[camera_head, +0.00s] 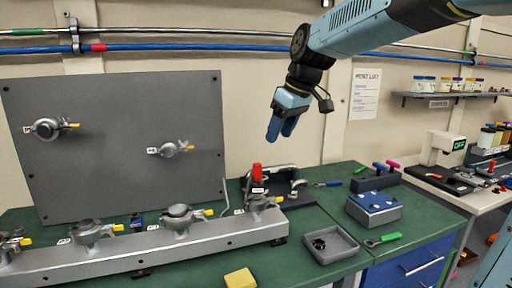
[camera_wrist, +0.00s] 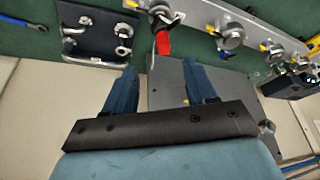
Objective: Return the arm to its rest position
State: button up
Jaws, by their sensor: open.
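My gripper (camera_head: 285,118) hangs in the air above the green workbench (camera_head: 330,255), in front of the beige wall. Its blue fingers point down and look empty. In the wrist view, my gripper (camera_wrist: 160,92) shows two blue fingers spread apart with nothing between them. My blue arm reaches in from the upper right in the head view, with the elbow out of frame.
A grey panel (camera_head: 120,110) stands left; pipes cross the wall behind.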

jog(key=s+d+f+m+t+h, duration=0.1)
jog(key=s+d+f+m, duration=0.3)
jog(key=s, duration=0.6)
jog(key=s+d+f+m+t+h, duration=0.1)
jog(key=s+d+f+m+h, duration=0.1)
jog(key=s+d+f+m, duration=0.3)
jog(key=s+d, duration=0.4)
jog(key=s, duration=0.1)
jog(key=shift+s+d+f, duration=0.2)
jog(key=shift+s+d, duration=0.05)
jog(key=shift+s, duration=0.1)
jog(key=shift+c, duration=0.5)
jog(key=shift+c, duration=0.7)
jog(key=shift+d, duration=0.1)
